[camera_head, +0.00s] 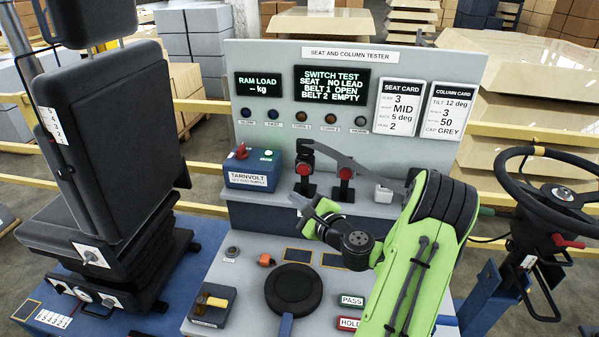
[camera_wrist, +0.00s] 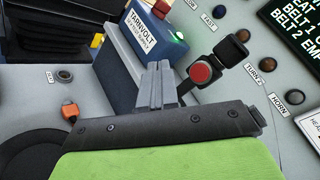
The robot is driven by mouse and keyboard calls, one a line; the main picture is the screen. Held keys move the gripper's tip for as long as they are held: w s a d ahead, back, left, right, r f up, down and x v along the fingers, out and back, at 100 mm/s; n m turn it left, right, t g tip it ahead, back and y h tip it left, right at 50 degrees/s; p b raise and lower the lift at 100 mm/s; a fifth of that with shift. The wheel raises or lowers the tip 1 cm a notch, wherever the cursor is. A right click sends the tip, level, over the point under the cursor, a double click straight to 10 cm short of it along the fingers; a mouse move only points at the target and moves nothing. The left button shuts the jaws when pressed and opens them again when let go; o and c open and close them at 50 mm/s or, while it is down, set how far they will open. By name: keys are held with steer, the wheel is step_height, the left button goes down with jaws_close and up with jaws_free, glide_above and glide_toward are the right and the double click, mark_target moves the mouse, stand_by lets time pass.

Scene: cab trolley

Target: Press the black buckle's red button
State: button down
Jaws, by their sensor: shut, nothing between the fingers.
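Two dark buckles with red buttons stand side by side below the tester panel in the head view. The left buckle (camera_head: 303,169) has a black piece rising above its button. In the wrist view one red button (camera_wrist: 200,72) shows on a black buckle (camera_wrist: 189,85), right of my fingertips. My gripper (camera_head: 297,199) is shut and empty, in front of and below the left buckle. Its grey fingers (camera_wrist: 160,70) also show in the wrist view, apart from the button.
The blue Tarnvolt supply box (camera_head: 251,166) stands left of the buckles, close to my fingers. A small white block (camera_head: 384,193) stands to their right.

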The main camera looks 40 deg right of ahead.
mark_target(303, 170)
steer(key=w+d+p, duration=0.5)
steer(key=d, duration=0.1)
steer(key=shift+w+d, duration=0.15)
steer(key=shift+d, duration=0.25)
stand_by(1.8)
steer(key=shift+w+d, duration=0.25)
steer(key=shift+d, duration=0.05)
steer(key=shift+w+d+p, duration=0.3)
steer(key=shift+d+p, duration=0.05)
steer(key=shift+d, duration=0.05)
stand_by(0.7)
steer(key=shift+s+a+b, duration=0.35)
steer(key=shift+s+a, duration=0.2)
steer(key=shift+a, duration=0.15)
